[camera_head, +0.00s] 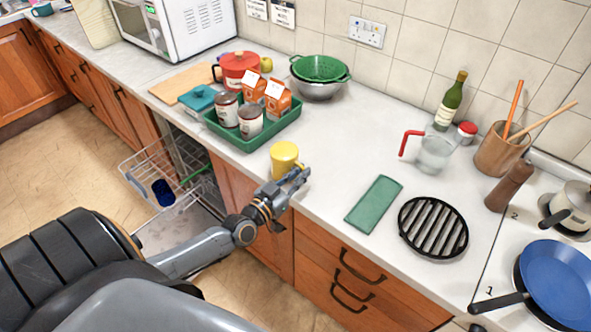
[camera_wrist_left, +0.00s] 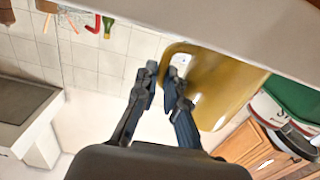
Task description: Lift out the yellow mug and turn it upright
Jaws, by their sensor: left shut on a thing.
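The yellow mug (camera_head: 285,155) is at the front edge of the counter, beside the green tray. Its top looks plain yellow in the head view, and I cannot tell whether that is its base or its mouth. My left gripper (camera_head: 294,182) is shut on the mug, at its near right side. In the left wrist view the mug (camera_wrist_left: 222,90) is beside the fingertips (camera_wrist_left: 163,82); the exact grip on it is partly hidden. The open dishwasher rack (camera_head: 140,160) holds a dark blue cup (camera_head: 163,193). My right gripper is not in view.
The green tray (camera_head: 290,133) with cans and cartons stands just behind the mug. A green cloth (camera_head: 373,204) and a black trivet (camera_head: 433,227) lie to the right. The counter between mug and cloth is clear. A glass jug (camera_head: 434,153) stands farther back.

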